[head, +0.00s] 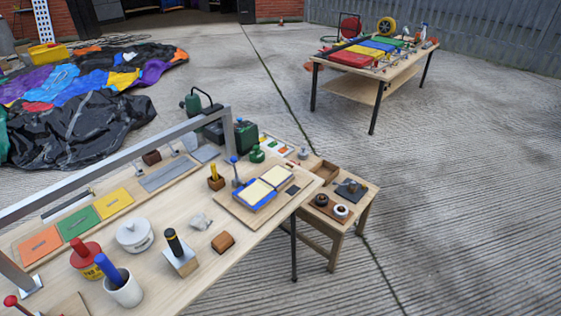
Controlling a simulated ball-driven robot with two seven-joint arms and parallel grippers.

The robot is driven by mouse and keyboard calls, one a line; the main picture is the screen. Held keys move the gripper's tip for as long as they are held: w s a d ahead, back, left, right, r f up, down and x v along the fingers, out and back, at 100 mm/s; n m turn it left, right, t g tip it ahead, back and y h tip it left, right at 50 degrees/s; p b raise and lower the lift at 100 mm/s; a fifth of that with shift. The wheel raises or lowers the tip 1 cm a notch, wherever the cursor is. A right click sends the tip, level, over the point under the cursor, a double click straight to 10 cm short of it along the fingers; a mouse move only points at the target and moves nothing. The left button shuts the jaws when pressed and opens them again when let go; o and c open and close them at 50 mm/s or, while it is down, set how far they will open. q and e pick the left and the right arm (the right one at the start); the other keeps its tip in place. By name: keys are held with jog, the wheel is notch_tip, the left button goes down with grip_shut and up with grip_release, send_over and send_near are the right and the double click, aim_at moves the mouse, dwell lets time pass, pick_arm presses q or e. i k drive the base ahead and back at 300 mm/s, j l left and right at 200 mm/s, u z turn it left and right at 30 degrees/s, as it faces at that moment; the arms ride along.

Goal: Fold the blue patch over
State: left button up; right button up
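What looks like the blue patch (254,207) lies on a wooden board (236,212) at the right end of the long workbench. Its blue shows as a border around a cream panel (257,191). A second cream panel (277,177) lies beside it, up and to the right; I cannot tell whether the two are joined. A thin post with a blue knob (234,160) stands at the patch's left edge. Neither of my grippers is in view.
The workbench (190,275) also holds a white lidded pot (134,236), a red-topped tin (86,261), a cup with a blue stick (124,290) and a wooden block (223,242). A metal rail (120,158) spans its back. A low side table (345,209) adjoins its right end. Concrete floor lies open rightward.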

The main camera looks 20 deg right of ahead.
aim_at(275, 176)
jog(key=i+l, duration=0.25)
jog(key=l, duration=0.15)
jog(key=i+l, duration=0.2)
jog(key=l, duration=0.2)
jog(key=i+l, duration=0.45)
jog(key=l, duration=0.3)
